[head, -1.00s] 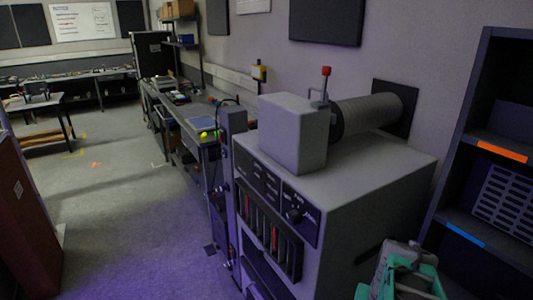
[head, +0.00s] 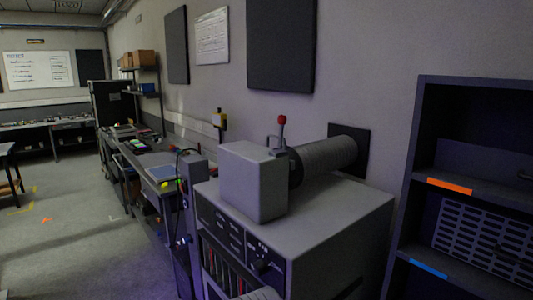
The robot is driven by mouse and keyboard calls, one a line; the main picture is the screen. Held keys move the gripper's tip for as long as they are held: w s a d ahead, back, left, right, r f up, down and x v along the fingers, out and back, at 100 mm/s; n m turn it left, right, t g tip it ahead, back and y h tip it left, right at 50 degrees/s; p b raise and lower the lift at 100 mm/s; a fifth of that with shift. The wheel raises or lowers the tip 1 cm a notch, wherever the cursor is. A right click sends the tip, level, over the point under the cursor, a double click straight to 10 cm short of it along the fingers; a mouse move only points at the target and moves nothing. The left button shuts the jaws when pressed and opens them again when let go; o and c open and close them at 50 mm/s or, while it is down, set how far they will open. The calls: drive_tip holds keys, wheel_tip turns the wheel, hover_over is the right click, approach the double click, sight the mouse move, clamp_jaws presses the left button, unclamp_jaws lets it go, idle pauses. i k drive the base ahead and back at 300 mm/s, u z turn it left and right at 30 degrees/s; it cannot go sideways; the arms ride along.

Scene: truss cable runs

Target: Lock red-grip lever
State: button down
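The red-grip lever (head: 282,120) stands upright on top of the grey machine, at the joint between a grey box (head: 253,182) and a ribbed duct (head: 325,157). A thin metal loop stands just left of the lever. The duct runs back to a dark square plate on the wall. Whether the lever is latched cannot be told from here. My gripper is not in view. A pale rounded part at the bottom edge, in front of the machine, is too cut off to identify.
The grey cabinet (head: 345,205) fills the middle, with a control panel on its front. A dark shelf unit (head: 404,180) with orange and blue labels stands to the right. A long workbench (head: 150,165) runs along the wall at left. The floor (head: 75,245) at left is open.

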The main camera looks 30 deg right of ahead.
sight(282, 119)
drive_tip(key=u, duration=2.6)
drive_tip(key=k, duration=0.75)
drive_tip(key=z, duration=1.65)
